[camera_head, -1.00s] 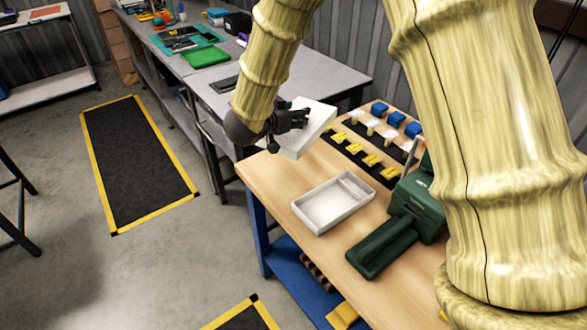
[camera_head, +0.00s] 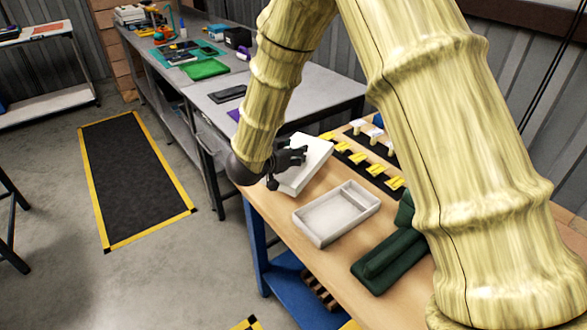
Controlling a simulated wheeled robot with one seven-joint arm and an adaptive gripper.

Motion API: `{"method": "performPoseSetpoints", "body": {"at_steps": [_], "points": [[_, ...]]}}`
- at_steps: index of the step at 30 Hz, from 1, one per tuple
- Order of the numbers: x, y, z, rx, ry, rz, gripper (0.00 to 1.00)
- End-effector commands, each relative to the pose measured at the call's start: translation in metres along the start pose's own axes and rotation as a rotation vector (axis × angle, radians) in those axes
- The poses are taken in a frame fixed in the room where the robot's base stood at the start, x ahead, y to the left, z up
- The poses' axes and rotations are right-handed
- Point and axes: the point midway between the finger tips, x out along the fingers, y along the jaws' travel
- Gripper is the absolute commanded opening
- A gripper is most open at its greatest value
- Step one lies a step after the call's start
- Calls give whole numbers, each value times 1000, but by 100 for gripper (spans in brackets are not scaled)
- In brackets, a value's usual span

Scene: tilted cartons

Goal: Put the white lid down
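The white lid (camera_head: 308,168) is a flat white box-like piece, tilted, at the left end of the wooden bench (camera_head: 283,236). My gripper (camera_head: 291,160) is at the lid's left edge with dark fingers against it, and it appears shut on the lid. The lid is low, close to the bench top; I cannot tell whether it touches the wood. A white open tray (camera_head: 338,212) with a small divided compartment lies on the bench just in front of the lid. My arm hides part of the bench's right side.
A dark green tool or case (camera_head: 390,262) lies right of the tray, partly hidden by my arm. A grey table (camera_head: 290,88) stands behind. Bare wood shows around the tray.

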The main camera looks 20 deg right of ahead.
Motion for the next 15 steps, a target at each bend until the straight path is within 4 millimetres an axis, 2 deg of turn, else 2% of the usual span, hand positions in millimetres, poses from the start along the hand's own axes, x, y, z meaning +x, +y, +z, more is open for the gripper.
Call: {"method": "performPoseSetpoints", "body": {"at_steps": [10,15], "points": [[8,1,20,0,-1,1,20],[16,1,38,0,0,1,20]]}}
